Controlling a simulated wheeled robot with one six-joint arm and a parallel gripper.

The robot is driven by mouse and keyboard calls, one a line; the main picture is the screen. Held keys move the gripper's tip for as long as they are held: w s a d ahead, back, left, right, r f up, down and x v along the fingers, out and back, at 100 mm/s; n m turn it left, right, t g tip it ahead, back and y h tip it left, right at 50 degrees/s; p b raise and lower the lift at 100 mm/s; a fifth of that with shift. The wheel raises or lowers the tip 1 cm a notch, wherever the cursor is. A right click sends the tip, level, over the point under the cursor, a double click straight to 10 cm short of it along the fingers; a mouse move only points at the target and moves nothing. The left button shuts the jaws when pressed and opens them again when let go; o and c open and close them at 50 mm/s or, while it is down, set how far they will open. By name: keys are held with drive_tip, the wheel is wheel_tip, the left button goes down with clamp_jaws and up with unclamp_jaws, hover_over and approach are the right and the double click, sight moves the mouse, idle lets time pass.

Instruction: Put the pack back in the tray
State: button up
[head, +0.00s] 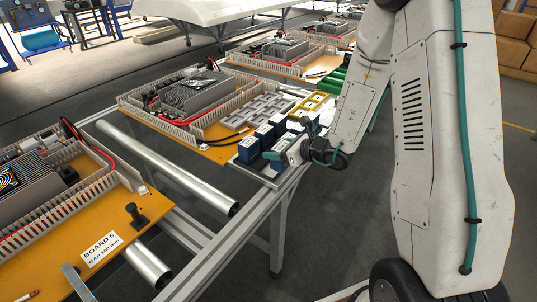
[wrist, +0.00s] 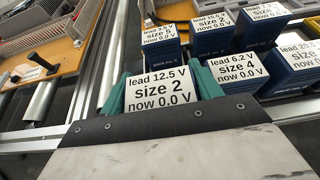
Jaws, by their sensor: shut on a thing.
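My gripper (wrist: 160,95) has teal fingers shut on a blue pack. The pack's white label (wrist: 157,91) reads "lead 12.5 V, size 2, now 0.0 V". In the head view my gripper (head: 284,153) is at the front right corner of the tray (head: 256,174), and my wrist largely hides the held pack. Several other blue packs (head: 248,151) stand upright in the tray. In the wrist view a size 5 pack (wrist: 160,50) is beyond the held one, and a size 4 pack (wrist: 238,70) is to its right. I cannot tell whether the held pack touches the tray floor.
An orange board (head: 215,152) with a grey wiring duct and a power unit (head: 190,92) lies behind the tray. Grey blocks (head: 258,110) and a yellow frame (head: 312,104) are beside it. BOARD 5 (head: 101,250) is nearer, past a bare roller (head: 170,168). Floor is clear in front.

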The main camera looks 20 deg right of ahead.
drive_tip(key=shift+w+a+f, duration=0.35)
drive_tip(key=shift+w+f, duration=0.2)
drive_tip(key=shift+f, duration=0.1)
drive_tip(key=shift+w+a+f, duration=0.3)
drive_tip(key=shift+w+f, duration=0.2)
drive_tip(key=shift+f, duration=0.1)
drive_tip(key=shift+w+a+f, duration=0.35)
drive_tip(key=shift+w+f, duration=0.2)
drive_tip(key=shift+f, duration=0.1)
drive_tip(key=o, duration=0.9)
drive_tip(key=shift+f, duration=0.15)
drive_tip(key=shift+o, duration=0.2)
